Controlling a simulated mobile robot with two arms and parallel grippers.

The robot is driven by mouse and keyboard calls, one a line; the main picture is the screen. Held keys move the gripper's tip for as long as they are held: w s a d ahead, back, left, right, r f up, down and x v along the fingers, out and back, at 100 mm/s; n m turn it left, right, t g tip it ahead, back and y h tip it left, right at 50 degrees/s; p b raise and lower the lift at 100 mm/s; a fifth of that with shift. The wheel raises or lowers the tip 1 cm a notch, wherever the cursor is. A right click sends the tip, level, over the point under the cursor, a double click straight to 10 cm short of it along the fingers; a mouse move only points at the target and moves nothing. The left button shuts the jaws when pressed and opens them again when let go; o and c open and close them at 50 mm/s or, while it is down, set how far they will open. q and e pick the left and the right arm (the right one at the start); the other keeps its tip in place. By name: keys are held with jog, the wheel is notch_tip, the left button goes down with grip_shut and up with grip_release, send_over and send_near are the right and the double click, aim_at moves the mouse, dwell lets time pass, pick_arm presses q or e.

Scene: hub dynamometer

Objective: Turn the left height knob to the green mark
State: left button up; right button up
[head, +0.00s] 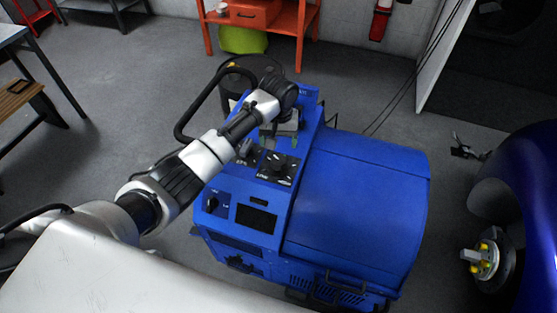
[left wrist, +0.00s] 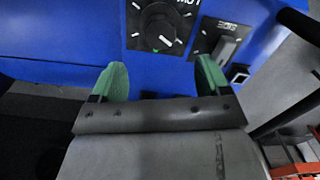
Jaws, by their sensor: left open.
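My left gripper (head: 280,131) is over the far end of the blue machine's control panel, partly hidden by its own wrist in the head view. In the left wrist view its two green fingertips (left wrist: 162,72) are apart with nothing between them. A round black knob (left wrist: 160,30) with a white pointer line sits on a dark plate with white marks, just beyond the fingertips and apart from them. A small green spot shows near its lower edge, too small to be sure of. The head view shows another black knob (head: 278,166) nearer on the panel; which is the left height knob is unclear.
The blue machine (head: 355,195) has a broad smooth cover to the right of the panel. A dark display (head: 256,217) is on the near panel. An orange bench (head: 300,30) stands behind; grey floor is open around.

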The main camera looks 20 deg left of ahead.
aim_at(279, 161)
pick_arm(q)
notch_tip(279, 161, down, 10)
dwell(0.4)
jog(key=c, duration=0.9)
